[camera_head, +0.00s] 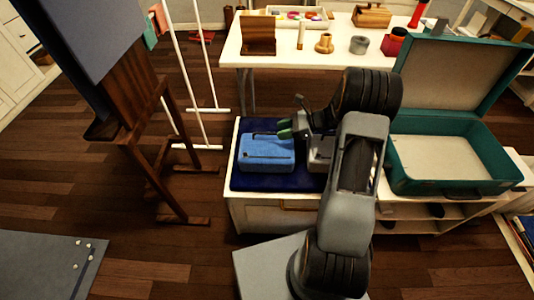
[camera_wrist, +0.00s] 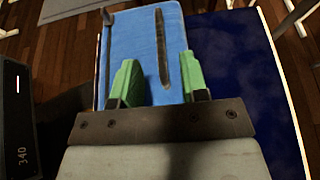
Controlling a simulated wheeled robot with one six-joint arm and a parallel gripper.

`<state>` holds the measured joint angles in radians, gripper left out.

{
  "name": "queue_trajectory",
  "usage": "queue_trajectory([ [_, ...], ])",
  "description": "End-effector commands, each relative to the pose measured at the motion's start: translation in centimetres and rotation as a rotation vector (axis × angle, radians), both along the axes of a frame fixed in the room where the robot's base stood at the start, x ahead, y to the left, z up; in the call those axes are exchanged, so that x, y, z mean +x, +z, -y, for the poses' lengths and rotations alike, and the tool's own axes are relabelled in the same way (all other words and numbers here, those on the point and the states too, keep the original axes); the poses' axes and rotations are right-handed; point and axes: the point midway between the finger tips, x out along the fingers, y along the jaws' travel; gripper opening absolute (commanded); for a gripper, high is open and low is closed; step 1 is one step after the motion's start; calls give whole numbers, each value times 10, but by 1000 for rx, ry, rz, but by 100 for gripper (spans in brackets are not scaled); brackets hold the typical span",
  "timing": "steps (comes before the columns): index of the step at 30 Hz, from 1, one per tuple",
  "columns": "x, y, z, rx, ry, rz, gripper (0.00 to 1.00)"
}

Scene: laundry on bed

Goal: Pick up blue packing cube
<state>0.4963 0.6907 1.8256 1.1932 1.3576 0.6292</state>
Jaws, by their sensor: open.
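The blue packing cube (camera_head: 267,154) sits on a dark blue mat (camera_head: 262,182) on a white cabinet, left of my arm. In the wrist view the cube (camera_wrist: 147,48) lies just beyond my gripper (camera_wrist: 158,75), with a dark strip along its top. The green fingers are apart, and the cube's surface shows between them. In the head view my gripper (camera_head: 285,129) is at the cube's upper right. I cannot tell whether the fingers touch the cube. A grey-white item (camera_head: 320,152) stands right of the cube, partly hidden by my arm.
An open teal suitcase (camera_head: 444,187) stands to the right, its lid raised. A white table (camera_head: 290,50) behind carries several small items. A wooden easel (camera_head: 150,110) and a white rack (camera_head: 182,70) stand to the left. The mat's right side is bare in the wrist view.

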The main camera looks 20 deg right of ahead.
Motion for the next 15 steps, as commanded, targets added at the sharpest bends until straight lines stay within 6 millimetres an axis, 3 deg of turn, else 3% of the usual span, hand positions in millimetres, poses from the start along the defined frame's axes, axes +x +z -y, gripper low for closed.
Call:
queue_trajectory([
  [7, 10, -15, -31, 0, 3, -1, 40],
  [15, 14, -17, -41, 0, 1, 0, 40],
])
